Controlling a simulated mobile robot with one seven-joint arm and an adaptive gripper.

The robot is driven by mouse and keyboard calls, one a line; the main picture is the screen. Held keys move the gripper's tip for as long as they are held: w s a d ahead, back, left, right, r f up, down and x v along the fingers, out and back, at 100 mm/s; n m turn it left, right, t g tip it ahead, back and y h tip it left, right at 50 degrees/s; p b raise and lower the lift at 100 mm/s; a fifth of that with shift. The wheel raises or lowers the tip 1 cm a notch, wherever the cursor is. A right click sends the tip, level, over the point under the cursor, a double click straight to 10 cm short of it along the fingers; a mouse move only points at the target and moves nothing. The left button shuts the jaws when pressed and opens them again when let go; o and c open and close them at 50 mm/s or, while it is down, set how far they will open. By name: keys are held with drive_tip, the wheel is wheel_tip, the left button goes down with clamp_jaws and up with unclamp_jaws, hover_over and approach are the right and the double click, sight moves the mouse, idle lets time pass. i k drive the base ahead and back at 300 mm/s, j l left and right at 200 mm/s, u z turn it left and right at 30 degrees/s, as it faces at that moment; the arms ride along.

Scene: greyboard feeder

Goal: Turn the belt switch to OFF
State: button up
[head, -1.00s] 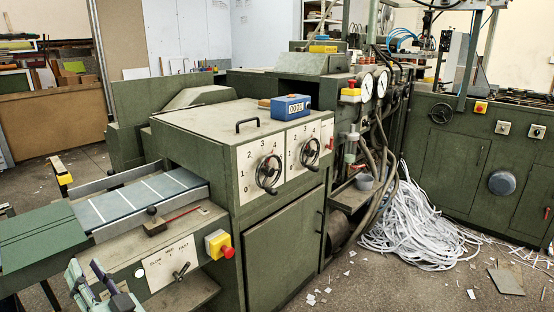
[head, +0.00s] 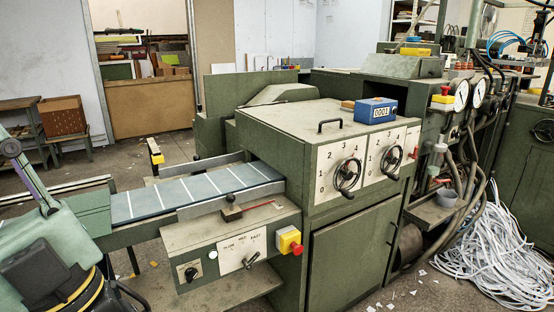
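The belt feeder's control box (head: 222,236) stands at centre left, below the blue-grey belt (head: 190,192) with its white cross lines. On its front face a small black rotary knob on a pale plate (head: 190,272) sits at the left end; its label is too small to read, so I cannot tell if it is the belt switch or which way it points. To its right is a SLOW/MED/FAST plate (head: 238,252) with a black lever knob (head: 253,260). Parts of my arm show at the lower left; my gripper is not in view.
A yellow box with a red button (head: 290,241) sits at the control box's right end. The green cabinet (head: 352,260) with two handwheels stands right of it. Loose white paper strips (head: 490,250) heap on the floor at right. Floor in front of the cabinet has scraps.

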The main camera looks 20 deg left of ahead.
sight(190, 272)
drive_tip(key=u, duration=1.15)
